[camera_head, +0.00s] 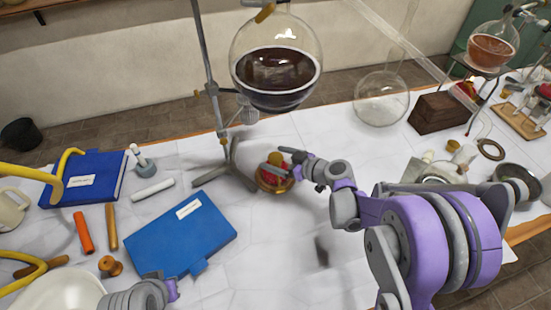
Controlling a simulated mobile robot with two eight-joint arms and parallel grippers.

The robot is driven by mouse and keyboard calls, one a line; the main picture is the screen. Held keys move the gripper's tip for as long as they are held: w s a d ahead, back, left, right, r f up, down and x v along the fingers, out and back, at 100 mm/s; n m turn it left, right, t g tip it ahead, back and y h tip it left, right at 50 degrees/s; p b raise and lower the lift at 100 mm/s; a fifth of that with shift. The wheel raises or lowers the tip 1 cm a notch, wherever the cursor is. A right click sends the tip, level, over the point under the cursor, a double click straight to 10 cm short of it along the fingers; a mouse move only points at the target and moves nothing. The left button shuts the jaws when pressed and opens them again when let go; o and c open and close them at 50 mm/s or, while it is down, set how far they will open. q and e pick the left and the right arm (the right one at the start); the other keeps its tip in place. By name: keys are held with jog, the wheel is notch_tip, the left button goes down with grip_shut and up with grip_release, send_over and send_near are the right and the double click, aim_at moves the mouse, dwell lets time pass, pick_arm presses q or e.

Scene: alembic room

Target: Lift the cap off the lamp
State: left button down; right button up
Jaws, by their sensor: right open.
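The lamp (268,182) is a small red and brass piece on the white table, below the big round flask. Its yellowish cap (275,158) shows on top, between the fingers of my right gripper. My right gripper (279,160) is open, with its fingers close around the cap; I cannot tell whether they touch it. The gripper partly hides the lamp. Part of my left arm's end (150,293) shows at the bottom left, with its fingers not clearly visible.
A large flask of dark liquid (276,72) hangs on a metal stand (212,80) just behind the lamp. A blue folder (180,238) and a blue book (85,180) lie at left. A clear round flask (381,100) stands at back right. The table's front middle is mostly clear.

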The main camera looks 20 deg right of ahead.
jog(key=shift+w+a+f, duration=0.1)
jog(key=shift+w+a, duration=0.05)
jog(key=c, duration=1.4)
jog(key=shift+c, duration=0.2)
